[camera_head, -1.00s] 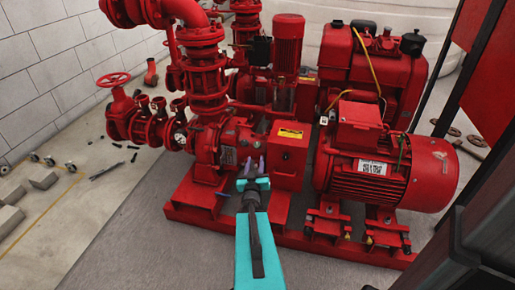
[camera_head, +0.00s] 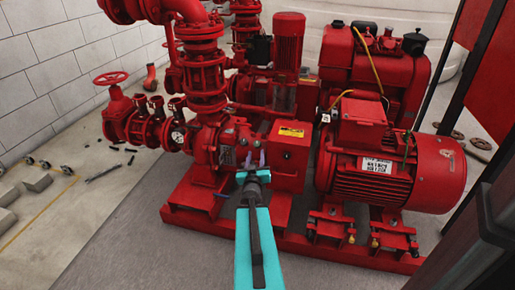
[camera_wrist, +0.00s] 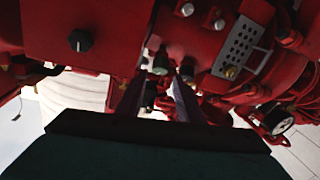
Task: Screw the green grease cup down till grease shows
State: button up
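My gripper (camera_head: 255,158) reaches in front of the red pump bearing housing (camera_head: 228,145), left of the coupling guard box. In the wrist view its two dark fingers (camera_wrist: 160,74) stand apart, so it is open. Small dark green cup-like parts show in the gap between the fingers: one near the tips (camera_wrist: 161,66) and one lower (camera_wrist: 150,97). I cannot tell which is the grease cup, or whether a finger touches either. No grease is discernible. In the head view the cup is not discernible behind my gripper.
The red guard box (camera_head: 288,152) is close on the right of my gripper, with the large motor (camera_head: 400,175) beyond. Flanged pipes and valves (camera_head: 125,120) stand at the left. The red base frame (camera_head: 180,215) runs below. Loose blocks (camera_head: 38,182) lie on the left floor.

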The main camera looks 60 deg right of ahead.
aim_at(256, 143)
jog(key=shift+w+d+f+b, duration=0.15)
jog(key=shift+d+b, duration=0.15)
jog(key=shift+b, duration=0.5)
jog(key=shift+b+x, duration=1.6)
jog(key=shift+x, duration=2.55)
jog(key=c, duration=0.8)
jog(key=shift+o, duration=0.2)
jog(key=p, duration=0.1)
jog(key=r+m+p, duration=0.1)
jog(key=p, duration=0.1)
jog(key=shift+w+g, duration=0.2)
jog(key=shift+g, duration=0.1)
jog(key=p, duration=0.3)
jog(key=shift+m+h, duration=0.4)
